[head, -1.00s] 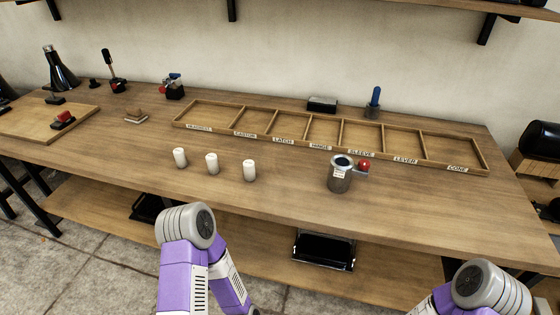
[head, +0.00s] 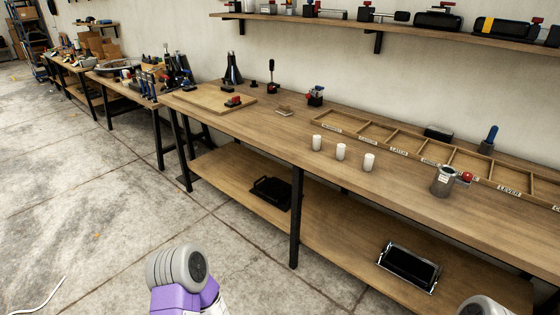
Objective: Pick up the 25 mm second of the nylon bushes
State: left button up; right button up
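Three white cylinders stand upright in a row on the wooden bench (head: 270,125), near its front edge: a left bush (head: 317,143), a middle bush (head: 340,152) and a right bush (head: 369,162). They look alike, and no size marking can be read on them. The middle one is second in the row from either side. Nothing touches them. Parts of my two arms show low in the head view, well in front of the bench. Neither of my grippers is in the picture.
A wooden board (head: 208,101) lies at the bench's left. A lower shelf (head: 335,235) carries black trays. Open concrete floor lies left.

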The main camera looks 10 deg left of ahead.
aim_at(341, 148)
jog(key=u, duration=1)
jog(key=i, duration=1.65)
jog(key=z, duration=1.3)
jog(key=i, duration=0.55)
jog(key=z, duration=0.7)
jog(key=k, duration=0.5)
jog(key=z, duration=0.75)
jog(key=k, duration=1)
jog(key=u, duration=1.35)
jog(key=i, duration=0.2)
jog(key=z, duration=0.05)
